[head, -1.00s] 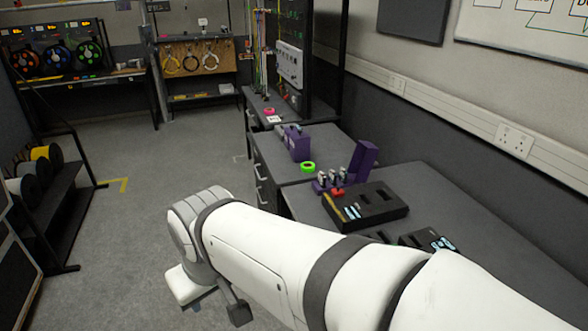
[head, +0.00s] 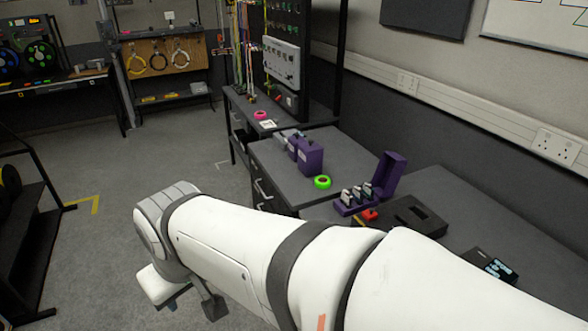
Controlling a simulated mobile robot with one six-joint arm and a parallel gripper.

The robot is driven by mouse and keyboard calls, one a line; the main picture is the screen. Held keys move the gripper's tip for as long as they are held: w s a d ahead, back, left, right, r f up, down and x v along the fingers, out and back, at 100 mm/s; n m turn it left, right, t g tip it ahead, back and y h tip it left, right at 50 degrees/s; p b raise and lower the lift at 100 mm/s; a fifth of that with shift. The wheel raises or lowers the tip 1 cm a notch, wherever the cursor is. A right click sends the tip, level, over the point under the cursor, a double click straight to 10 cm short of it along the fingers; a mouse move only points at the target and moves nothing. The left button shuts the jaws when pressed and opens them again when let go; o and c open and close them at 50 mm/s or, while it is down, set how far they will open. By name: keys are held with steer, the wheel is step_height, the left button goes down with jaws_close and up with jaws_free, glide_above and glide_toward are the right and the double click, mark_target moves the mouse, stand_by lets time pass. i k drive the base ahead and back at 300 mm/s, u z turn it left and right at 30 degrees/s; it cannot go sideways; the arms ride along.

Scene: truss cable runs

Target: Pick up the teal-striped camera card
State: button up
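An open purple case (head: 391,173) stands on the workbench right of centre, with several small pale-and-dark cards (head: 356,193) upright in its front part. The cards are too small to tell stripe colours, so I cannot pick out a teal-striped one. My white arm crosses the lower picture, in front of the bench. A dark part at its far end, low at the left, looks like a piece of my gripper (head: 213,306). It hangs over the floor, well away from the case. Its fingers are mostly hidden and I cannot see whether it is open.
A black tray (head: 420,219) and a dark device with pale-blue parts (head: 491,264) lie on the bench, partly behind my arm. A red item (head: 369,215) sits by the case. Green tape (head: 322,182) and a closed purple case (head: 310,155) stand further back.

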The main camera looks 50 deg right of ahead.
mark_target(369, 191)
steer(key=i, duration=1.75)
steer(key=z, duration=2.85)
steer(key=k, duration=0.1)
steer(key=z, duration=0.45)
steer(key=i, duration=1.05)
steer(key=z, duration=0.05)
